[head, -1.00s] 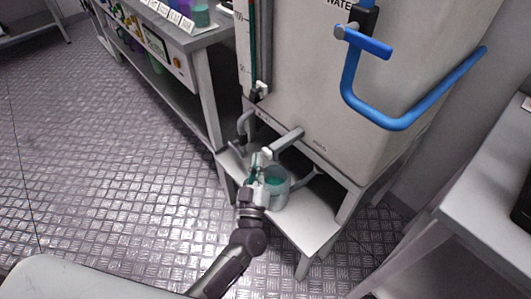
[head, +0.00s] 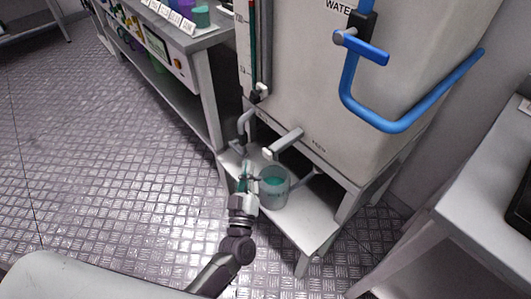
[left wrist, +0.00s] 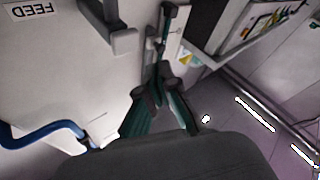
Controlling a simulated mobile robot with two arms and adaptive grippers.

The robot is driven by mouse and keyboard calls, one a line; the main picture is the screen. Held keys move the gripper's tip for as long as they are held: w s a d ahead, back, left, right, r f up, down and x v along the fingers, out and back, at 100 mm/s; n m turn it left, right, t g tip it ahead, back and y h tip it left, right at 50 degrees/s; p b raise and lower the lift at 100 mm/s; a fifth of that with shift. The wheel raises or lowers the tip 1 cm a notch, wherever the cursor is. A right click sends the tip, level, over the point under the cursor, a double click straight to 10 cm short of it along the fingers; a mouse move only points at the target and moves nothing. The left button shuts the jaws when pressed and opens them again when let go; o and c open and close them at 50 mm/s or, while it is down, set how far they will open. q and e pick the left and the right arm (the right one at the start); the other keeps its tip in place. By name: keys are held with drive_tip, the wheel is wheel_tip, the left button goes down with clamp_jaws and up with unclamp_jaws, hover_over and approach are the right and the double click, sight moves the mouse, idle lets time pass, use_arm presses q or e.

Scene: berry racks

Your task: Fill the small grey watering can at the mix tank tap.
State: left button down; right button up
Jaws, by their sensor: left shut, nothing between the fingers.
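The small grey watering can (head: 274,199) stands upright on the low shelf under the mix tank (head: 310,95). Teal liquid shows inside its open top. The grey tap (head: 284,144) sticks out from the tank's lower front, above the can; in the head view I cannot tell whether anything flows from it. My left gripper (head: 246,179) is shut and empty, just left of the can and apart from it. In the left wrist view its green fingers (left wrist: 160,95) point toward the tank's lower front, and the can is not recognisable there. My right gripper is out of view.
A blue pipe with a blue handle (head: 368,49) runs across the tank front. A second grey pipe (head: 243,124) hangs left of the tap. A bench (head: 205,38) with coloured containers stands at left, a grey table (head: 490,205) at right. The metal floor at left is clear.

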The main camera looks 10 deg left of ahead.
use_arm(q)
drive_tip(key=shift+s+a+p, duration=0.3)
drive_tip(key=shift+s+a, duration=0.35)
drive_tip(key=shift+s, duration=0.25)
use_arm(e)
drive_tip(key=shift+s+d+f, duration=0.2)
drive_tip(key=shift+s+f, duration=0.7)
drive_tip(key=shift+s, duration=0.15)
